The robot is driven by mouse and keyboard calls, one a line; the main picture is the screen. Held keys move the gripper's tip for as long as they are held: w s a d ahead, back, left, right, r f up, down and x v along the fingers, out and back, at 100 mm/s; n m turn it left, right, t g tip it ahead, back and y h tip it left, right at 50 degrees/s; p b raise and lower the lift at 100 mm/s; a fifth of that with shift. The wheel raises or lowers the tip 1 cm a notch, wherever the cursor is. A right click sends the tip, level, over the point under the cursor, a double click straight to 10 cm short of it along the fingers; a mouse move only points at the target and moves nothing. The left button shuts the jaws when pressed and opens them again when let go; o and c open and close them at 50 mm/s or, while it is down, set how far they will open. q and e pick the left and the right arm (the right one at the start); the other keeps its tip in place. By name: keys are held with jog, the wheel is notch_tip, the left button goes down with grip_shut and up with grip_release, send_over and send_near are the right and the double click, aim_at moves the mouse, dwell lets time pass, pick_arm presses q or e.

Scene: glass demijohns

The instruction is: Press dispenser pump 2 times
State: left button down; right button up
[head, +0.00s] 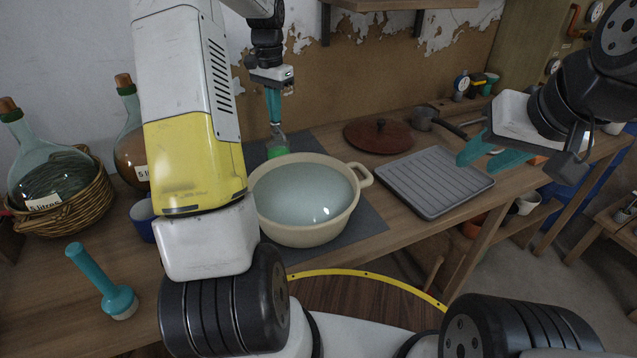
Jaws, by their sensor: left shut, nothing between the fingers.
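The dispenser (278,149) stands behind the cream basin, with green at its lower part and a clear, pale upper part. Its lower part is partly hidden by the basin's rim. My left gripper (274,120) points straight down over it with its teal fingers shut and empty. The fingertips are at the dispenser's top; I cannot tell whether they touch it. My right gripper (490,160) is over the grey ribbed tray on the right, its teal fingers apart and empty, far from the dispenser.
The two-handled basin (262,225) holds pale liquid on a dark mat. The ribbed tray (436,188) and a brown lid (379,134) lie to its right. Demijohns (48,163) and a teal brush (101,281) are at left. My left arm hides part of the table.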

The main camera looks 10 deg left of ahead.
pick_arm(q)
jog(key=shift+r, duration=1.45)
jog(key=shift+f, duration=1.5)
jog(key=shift+r, duration=1.5)
notch_tip(320, 180, up, 6)
jog(key=shift+r, duration=0.1)
